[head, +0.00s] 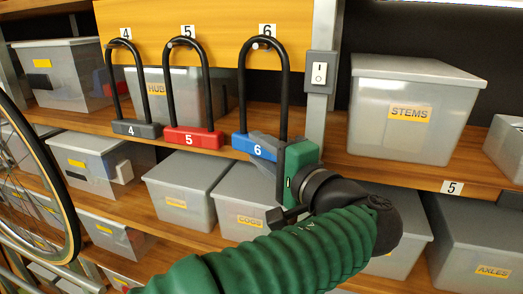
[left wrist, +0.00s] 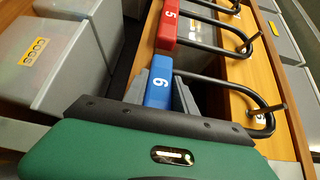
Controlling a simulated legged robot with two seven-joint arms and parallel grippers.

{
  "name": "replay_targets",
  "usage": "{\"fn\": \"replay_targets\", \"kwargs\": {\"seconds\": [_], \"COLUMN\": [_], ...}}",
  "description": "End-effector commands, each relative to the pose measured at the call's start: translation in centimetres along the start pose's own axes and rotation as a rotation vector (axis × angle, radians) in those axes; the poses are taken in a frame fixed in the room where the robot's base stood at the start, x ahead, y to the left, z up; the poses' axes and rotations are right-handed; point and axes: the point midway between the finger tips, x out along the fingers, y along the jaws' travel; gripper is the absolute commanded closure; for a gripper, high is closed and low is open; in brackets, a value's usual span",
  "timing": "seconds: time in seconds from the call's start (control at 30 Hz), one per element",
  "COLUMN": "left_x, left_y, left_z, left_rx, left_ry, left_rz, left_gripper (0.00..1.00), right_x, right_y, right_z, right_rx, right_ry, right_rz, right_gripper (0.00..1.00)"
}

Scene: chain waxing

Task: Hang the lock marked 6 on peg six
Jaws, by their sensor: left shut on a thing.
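The blue lock marked 6 (head: 254,147) is upright in front of the yellow board, its black shackle reaching up to peg six (head: 256,45) under the label 6. The peg's tip shows just under the top of the shackle; I cannot tell if they touch. My left gripper (head: 277,160) is shut on the right end of the blue body. In the left wrist view the blue body (left wrist: 158,90) is between my fingers, which hide part of it. The grey lock 4 (head: 138,129) and red lock 5 (head: 194,138) hang on their pegs to the left. My right gripper is not in view.
A switch box (head: 319,73) on a grey post is close right of lock 6. A STEMS bin (head: 409,107) stands farther right on the wooden shelf (head: 330,160). More bins, including a COGS bin (head: 245,203), are below. A bicycle wheel (head: 62,190) is at the left.

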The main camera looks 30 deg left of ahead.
Motion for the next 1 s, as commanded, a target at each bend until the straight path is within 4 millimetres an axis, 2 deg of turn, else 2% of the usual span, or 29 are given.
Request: {"fn": "replay_targets", "kwargs": {"seconds": [0.1, 0.13, 0.3, 0.6, 0.7, 0.77, 0.87, 1.0], "left_x": [0.0, 0.0, 0.0, 0.0, -0.7, -1.6, -4.0, -8.3], "left_y": [-0.2, -0.2, -0.1, 0.2, 0.3, 0.5, 0.7, 0.7], "left_z": [0.0, 0.0, 0.0, -0.1, -0.2, -0.2, -0.2, -0.2], "left_rx": [-0.003, -0.003, -0.002, 0.003, 0.002, 0.000, -0.001, -0.001], "left_ry": [0.000, 0.000, 0.000, 0.000, 0.001, 0.003, 0.005, 0.005], "left_rz": [-0.003, -0.003, -0.002, 0.002, 0.001, 0.000, 0.000, 0.000], "left_gripper": [1.00, 0.66, 0.44, 0.42, 0.42, 0.42, 0.42, 0.42], "right_x": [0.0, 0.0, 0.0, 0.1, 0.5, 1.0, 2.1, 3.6], "right_y": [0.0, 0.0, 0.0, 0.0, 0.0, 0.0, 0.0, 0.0], "right_z": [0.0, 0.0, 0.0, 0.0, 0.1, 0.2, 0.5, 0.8], "right_rx": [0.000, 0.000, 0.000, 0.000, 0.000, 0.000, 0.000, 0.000], "right_ry": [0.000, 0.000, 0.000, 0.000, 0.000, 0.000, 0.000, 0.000], "right_rz": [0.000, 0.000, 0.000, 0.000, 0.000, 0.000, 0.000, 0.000], "right_gripper": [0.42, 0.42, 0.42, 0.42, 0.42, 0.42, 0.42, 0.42]}}
